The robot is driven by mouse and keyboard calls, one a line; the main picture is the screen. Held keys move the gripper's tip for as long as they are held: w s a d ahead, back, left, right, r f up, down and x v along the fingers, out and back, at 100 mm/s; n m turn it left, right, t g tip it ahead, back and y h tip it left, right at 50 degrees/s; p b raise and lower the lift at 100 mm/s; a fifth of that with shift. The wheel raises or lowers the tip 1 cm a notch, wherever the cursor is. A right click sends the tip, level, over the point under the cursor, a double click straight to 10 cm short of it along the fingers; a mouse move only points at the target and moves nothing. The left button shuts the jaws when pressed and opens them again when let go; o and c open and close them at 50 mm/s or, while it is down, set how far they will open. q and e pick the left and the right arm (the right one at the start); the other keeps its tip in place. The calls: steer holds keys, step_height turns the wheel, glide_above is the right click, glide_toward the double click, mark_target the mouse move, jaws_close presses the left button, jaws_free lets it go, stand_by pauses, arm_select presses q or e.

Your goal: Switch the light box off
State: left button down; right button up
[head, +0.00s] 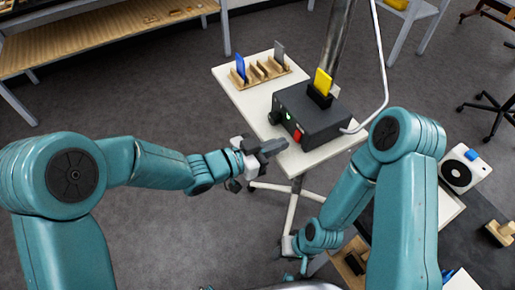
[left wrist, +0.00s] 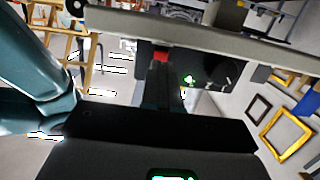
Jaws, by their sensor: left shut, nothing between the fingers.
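The light box (head: 312,112) is a dark grey box on a small white table, with knobs on its side. A red switch (head: 297,134) sits on its near face and a green light (head: 288,115) glows beside it. In the left wrist view the red switch (left wrist: 161,56) and the green light (left wrist: 190,79) show beyond my fingers. My left gripper (head: 274,148) is shut and empty, just left of and below the switch, with a small gap seen from the head. My right arm hangs at the lower right; its jaws cannot be made out.
The white table (head: 237,98) also bears a wooden rack (head: 262,73) with a blue and a grey plate. A yellow plate (head: 322,82) stands in a holder on the box. A metal pole and a bent rod (head: 384,75) rise close behind and to its right.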

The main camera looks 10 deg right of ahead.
mark_target(296, 140)
arm_select(q)
steer(key=shift+x, duration=1.25)
steer(key=h+b, duration=0.1)
steer(key=b, duration=0.3)
steer(key=f+h+b, duration=0.1)
steer(key=b, duration=0.4)
steer(key=shift+d+f+t+h, duration=0.2)
steer(key=shift+d+t+h, duration=0.1)
steer(key=shift+t, duration=0.1)
steer(key=shift+r+b, duration=0.2)
steer(key=shift+b, duration=0.15)
steer(key=shift+r, duration=0.1)
